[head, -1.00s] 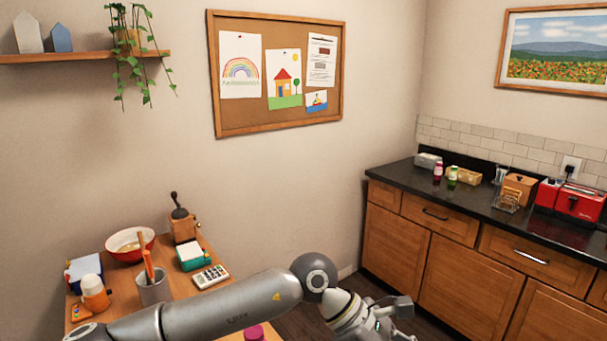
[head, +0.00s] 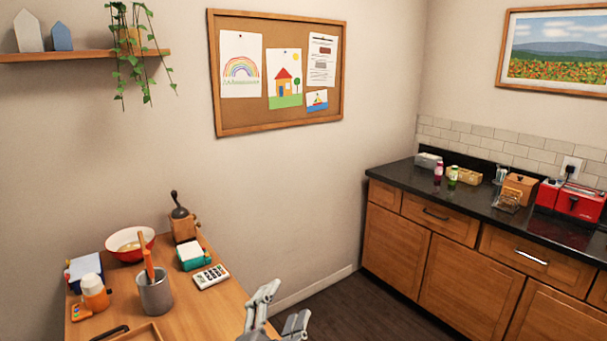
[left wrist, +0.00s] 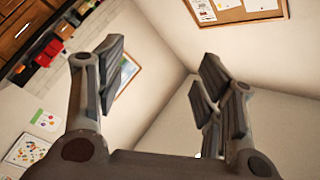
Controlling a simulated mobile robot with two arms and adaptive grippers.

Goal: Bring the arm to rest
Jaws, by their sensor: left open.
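My left gripper (head: 279,312) shows at the bottom of the head view, just off the right edge of the wooden table (head: 215,305). Its fingers point up and stand apart with nothing between them. The rest of the left arm lies below the head view. My right gripper is not in view.
The table holds a grey utensil cup (head: 155,291), a red bowl (head: 130,245), a coffee grinder (head: 184,222), a calculator (head: 211,277) and a tray (head: 140,334). A black counter (head: 470,200) with wooden cabinets stands at the right. Dark floor between them is clear.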

